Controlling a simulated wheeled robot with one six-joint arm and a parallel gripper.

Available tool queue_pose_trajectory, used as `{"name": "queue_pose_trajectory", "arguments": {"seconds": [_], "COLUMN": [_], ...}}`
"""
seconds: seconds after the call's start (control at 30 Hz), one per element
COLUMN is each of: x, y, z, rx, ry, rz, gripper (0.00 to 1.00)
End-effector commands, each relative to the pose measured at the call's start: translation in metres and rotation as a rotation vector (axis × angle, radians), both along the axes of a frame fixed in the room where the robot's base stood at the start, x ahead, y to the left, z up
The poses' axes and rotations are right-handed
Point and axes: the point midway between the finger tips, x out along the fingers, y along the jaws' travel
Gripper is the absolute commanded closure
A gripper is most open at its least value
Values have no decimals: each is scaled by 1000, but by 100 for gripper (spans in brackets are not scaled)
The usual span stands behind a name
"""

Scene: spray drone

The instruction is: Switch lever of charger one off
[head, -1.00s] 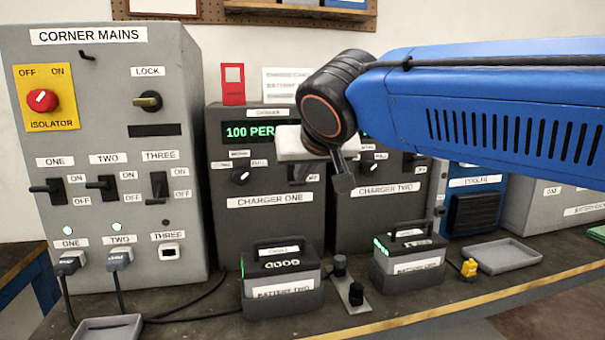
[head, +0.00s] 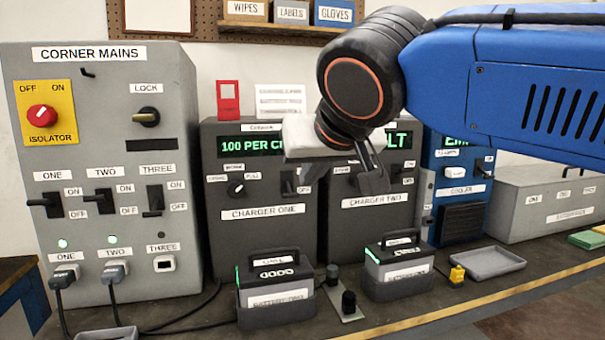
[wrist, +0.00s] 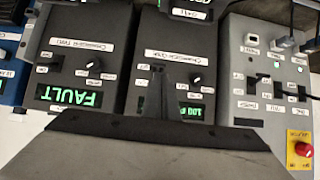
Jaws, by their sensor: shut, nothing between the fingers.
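Charger one (head: 262,226) is a dark grey box with a green "100 PER C…" display, partly covered by my arm in the head view. Its lever (head: 288,183) is right of the round knob, close to my gripper; I cannot tell its position clearly. My gripper (head: 312,172) is shut and empty, in front of the right part of charger one. In the wrist view, upside down, charger one (wrist: 172,30) is in the middle, and my narrow shut fingers (wrist: 160,90) reach up close to its lever (wrist: 157,69). Whether they touch it is unclear.
Charger two (head: 375,222), with a fault display (wrist: 75,96), stands right beside charger one. The corner mains panel (head: 105,230) is on the left. Two batteries (head: 275,303) (head: 398,288) stand in front of the chargers. A blue cooler unit (head: 455,188) is further right.

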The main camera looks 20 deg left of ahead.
Motion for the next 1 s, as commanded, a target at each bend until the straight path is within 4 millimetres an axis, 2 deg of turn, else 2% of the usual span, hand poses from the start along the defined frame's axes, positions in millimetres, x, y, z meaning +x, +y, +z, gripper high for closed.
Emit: {"name": "queue_pose_trajectory", "arguments": {"seconds": [0.2,0.57,0.67,0.77,1.0], "x": [-15,-16,-13,-5,17], "y": [-9,-10,-16,-34,-115], "z": [3,2,-1,-11,-60], "rx": [-1,-1,-6,-21,-90], "ry": [0,0,3,15,74], "rz": [1,-1,-7,-30,-117], "gripper": [100,100,100,100,100]}}
